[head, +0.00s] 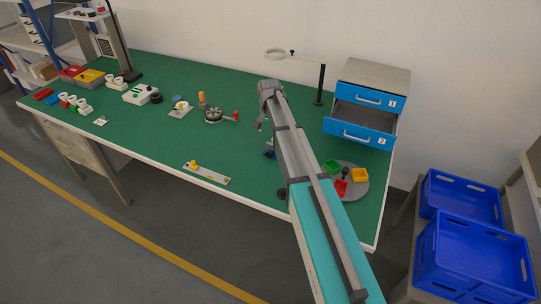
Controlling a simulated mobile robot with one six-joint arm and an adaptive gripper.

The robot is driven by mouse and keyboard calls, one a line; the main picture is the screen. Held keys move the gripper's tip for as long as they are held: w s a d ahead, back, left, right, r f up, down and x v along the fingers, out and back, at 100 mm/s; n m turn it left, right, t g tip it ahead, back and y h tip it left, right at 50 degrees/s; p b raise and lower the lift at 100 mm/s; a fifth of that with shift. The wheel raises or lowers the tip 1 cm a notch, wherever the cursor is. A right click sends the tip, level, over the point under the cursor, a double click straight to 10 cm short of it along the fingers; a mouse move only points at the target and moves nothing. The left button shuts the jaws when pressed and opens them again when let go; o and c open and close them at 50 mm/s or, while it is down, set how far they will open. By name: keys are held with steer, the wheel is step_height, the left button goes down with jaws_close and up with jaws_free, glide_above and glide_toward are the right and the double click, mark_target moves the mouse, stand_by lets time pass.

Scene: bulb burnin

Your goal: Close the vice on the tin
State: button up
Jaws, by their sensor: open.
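My arm reaches from the lower right across the green bench, and my gripper (261,124) hangs above the bench near its middle. My gripper is small in this view and mostly seen from behind; it looks open and empty. A small dark blue piece (268,154) shows just left of my arm, below the gripper; it may be part of the vice, but my arm hides the rest. I cannot make out the tin.
A drawer cabinet (372,75) with one drawer pulled out and a ring on a stand (321,85) are at the back right. A round tray (357,193) holds coloured bins. A plate with a yellow knob (207,173) lies at the front edge. Blue crates (473,255) stand right.

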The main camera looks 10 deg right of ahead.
mark_target(270, 152)
steer(key=shift+f+b, duration=5.7)
steer(key=shift+f, duration=0.3)
steer(key=c, duration=1.1)
steer(key=shift+d, duration=0.3)
steer(key=shift+c, duration=0.2)
steer(key=shift+a, duration=0.15)
steer(key=shift+s, duration=0.1)
